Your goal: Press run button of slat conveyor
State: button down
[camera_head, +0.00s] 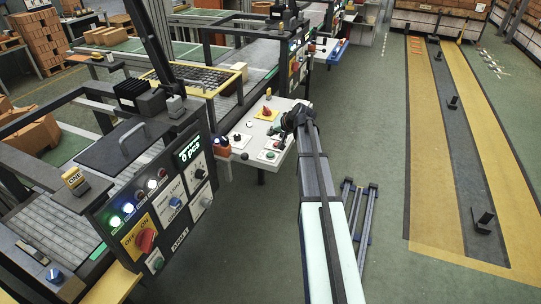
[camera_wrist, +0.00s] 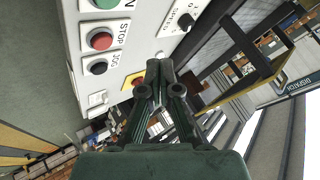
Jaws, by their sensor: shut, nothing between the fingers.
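A white control box (camera_head: 248,140) stands mid-picture in the head view, with a green button (camera_head: 269,155) near its front edge. My gripper (camera_head: 290,118) is at the box's right side. In the wrist view a white panel (camera_wrist: 135,50) carries a green button (camera_wrist: 104,3), cut off at the top edge, its label showing only a final N. Below it are a red STOP button (camera_wrist: 101,41) and a black JOG button (camera_wrist: 98,67). My gripper (camera_wrist: 157,85) is shut and empty, below and right of these buttons. I cannot tell whether it touches the panel.
A red knob on a yellow plate (camera_head: 266,113) sits on the white box. A dark control panel (camera_head: 155,215) with lit lamps and a "0 pcs" display stands at left, before a slatted conveyor (camera_head: 60,230). Dark frame bars rise nearby. Green floor (camera_head: 385,130) at right is open.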

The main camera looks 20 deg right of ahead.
aim_at(272, 155)
jog(key=shift+f+b, duration=1.8)
jog(key=shift+f, duration=2.3)
jog(key=shift+f, duration=0.1)
jog(key=shift+f+b, duration=0.35)
jog(key=shift+b, duration=0.1)
